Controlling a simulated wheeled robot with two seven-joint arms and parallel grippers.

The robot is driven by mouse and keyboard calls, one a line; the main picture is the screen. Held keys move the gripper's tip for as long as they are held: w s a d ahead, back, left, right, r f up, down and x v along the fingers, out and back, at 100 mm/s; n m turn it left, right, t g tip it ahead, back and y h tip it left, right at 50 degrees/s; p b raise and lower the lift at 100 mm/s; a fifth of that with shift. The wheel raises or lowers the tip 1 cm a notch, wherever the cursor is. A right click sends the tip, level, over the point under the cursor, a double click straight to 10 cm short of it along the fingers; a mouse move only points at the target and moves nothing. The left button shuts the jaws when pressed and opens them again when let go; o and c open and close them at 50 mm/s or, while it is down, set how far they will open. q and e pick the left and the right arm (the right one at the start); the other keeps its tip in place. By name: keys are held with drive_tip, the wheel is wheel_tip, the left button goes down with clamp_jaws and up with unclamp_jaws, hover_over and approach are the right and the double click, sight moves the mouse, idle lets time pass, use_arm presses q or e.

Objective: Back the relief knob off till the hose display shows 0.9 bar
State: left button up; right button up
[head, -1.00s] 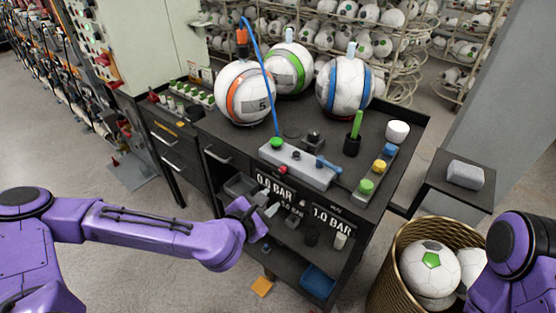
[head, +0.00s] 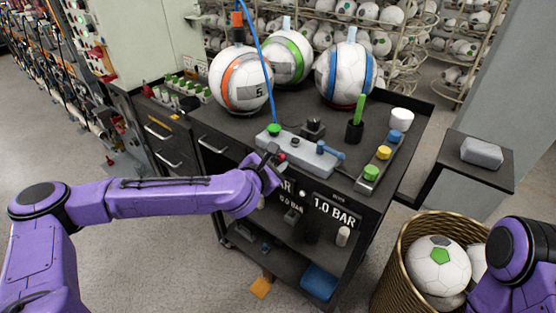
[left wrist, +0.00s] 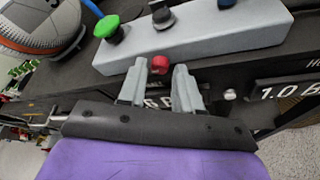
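The red relief knob (left wrist: 160,64) is on the front of the grey valve block (left wrist: 195,35). My left gripper (left wrist: 160,78) is open, with one fingertip on either side of the knob; I cannot tell whether they touch it. In the head view my left gripper (head: 270,160) is at the block's front face (head: 300,156) and largely hides the knob. The hose display (head: 335,211) reads 1.0 BAR. The display to its left is partly covered by my gripper. My right arm shows at the lower right, its gripper out of frame.
A blue hose (head: 261,60) rises past the orange-striped ball (head: 240,85). A green button (head: 273,129) and a blue lever (head: 329,150) are on the block. A basket of balls (head: 398,262) is at lower right.

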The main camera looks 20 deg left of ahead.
use_arm(q)
drive_tip(key=shift+w+f, duration=0.1)
drive_tip(key=shift+w, duration=0.1)
clamp_jaws()
drive_tip(key=n+b, duration=0.1)
drive_tip(key=n+h+b, duration=0.1)
drive_tip(key=shift+a+f+g+b, duration=0.1)
drive_tip(key=shift+a+g+b, duration=0.15)
drive_tip(key=shift+g+b, duration=0.15)
drive_tip(key=shift+n+h+b, duration=0.3)
drive_tip(key=shift+n+h, duration=0.3)
drive_tip(key=shift+n, duration=0.2)
drive_tip(key=shift+r, duration=0.2)
unclamp_jaws()
